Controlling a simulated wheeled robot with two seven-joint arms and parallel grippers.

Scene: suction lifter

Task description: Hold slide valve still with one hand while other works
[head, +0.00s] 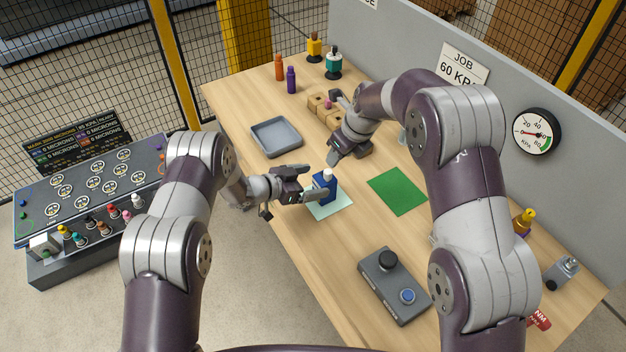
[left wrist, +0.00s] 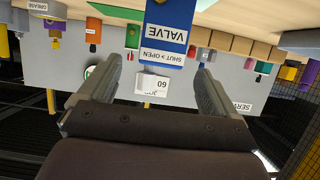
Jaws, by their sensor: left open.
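The slide valve (head: 326,187) is a blue upright block on a pale mint mat (head: 336,210) near the table's left edge. In the left wrist view, which is upside down, the valve (left wrist: 166,30) shows the words VALVE and SHUT > OPEN. My left gripper (head: 308,188) is open beside the valve, with its fingers pointing toward it. In the left wrist view the valve lies between the lines of the two fingers (left wrist: 160,68), toward the top; contact cannot be told. My right gripper (head: 335,156) hangs just behind the valve, its jaws unclear.
A grey tray (head: 276,138) and wooden blocks (head: 320,104) lie toward the back. A green mat (head: 397,191) is right of the valve. A grey control box (head: 392,284) with knobs is in front. A gauge (head: 537,132) hangs on the grey panel. Bottles stand at the far end.

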